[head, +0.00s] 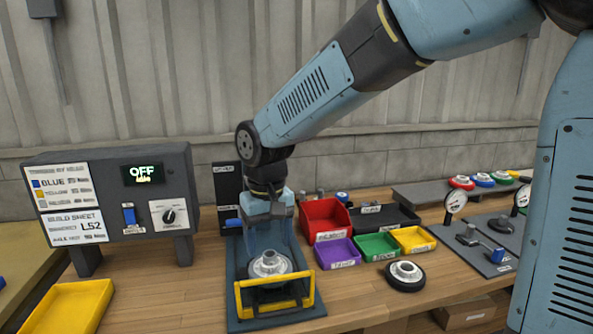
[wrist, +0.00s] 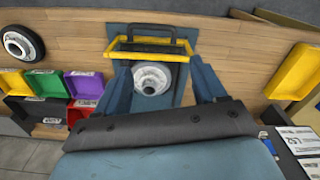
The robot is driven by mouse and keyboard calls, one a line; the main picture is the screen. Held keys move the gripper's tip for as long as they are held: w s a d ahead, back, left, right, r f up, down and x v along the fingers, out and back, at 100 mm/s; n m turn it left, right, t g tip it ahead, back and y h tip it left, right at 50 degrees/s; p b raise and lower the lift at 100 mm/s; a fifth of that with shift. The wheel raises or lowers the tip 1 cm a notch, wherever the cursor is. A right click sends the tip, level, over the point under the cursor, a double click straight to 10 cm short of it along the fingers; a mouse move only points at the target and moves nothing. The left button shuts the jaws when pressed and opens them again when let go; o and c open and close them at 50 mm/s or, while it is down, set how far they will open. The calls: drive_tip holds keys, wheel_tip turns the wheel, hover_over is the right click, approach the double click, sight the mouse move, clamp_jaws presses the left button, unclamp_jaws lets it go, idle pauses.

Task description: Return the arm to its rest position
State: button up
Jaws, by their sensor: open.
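My arm reaches down from the upper right in the head view and ends in my gripper (head: 268,222), above the rear part of a blue fixture plate (head: 238,308). In the wrist view my gripper (wrist: 163,75) is open, its two blue fingers spread apart with nothing held. A silvery round hub (head: 269,264) sits on the plate in front of the gripper; it also shows in the wrist view (wrist: 150,78), between the fingers in the picture. I cannot tell how far above it they are. A yellow bar frame (head: 275,308) stands at the plate's front.
A grey control box (head: 110,190) reading OFF stands left, with a yellow tray (head: 65,308) before it. Red (head: 325,220), purple (head: 338,253), green (head: 376,246) and yellow (head: 414,239) bins stand close right. A wheel (head: 405,276) lies in front of them. Gauges stand farther right.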

drive_tip(key=s+d+r+m+t, duration=0.1)
drive_tip(key=d+r, duration=0.3)
drive_tip(key=d, duration=0.4)
drive_tip(key=s+d+r+m+t, duration=0.1)
drive_tip(key=d+r+m+t, duration=0.15)
drive_tip(key=d, duration=0.65)
drive_tip(key=s+d+r+m+t, duration=0.2)
drive_tip(key=s+d, duration=0.7)
drive_tip(key=d, duration=0.3)
drive_tip(key=shift+r, duration=0.2)
drive_tip(key=shift+d, duration=0.1)
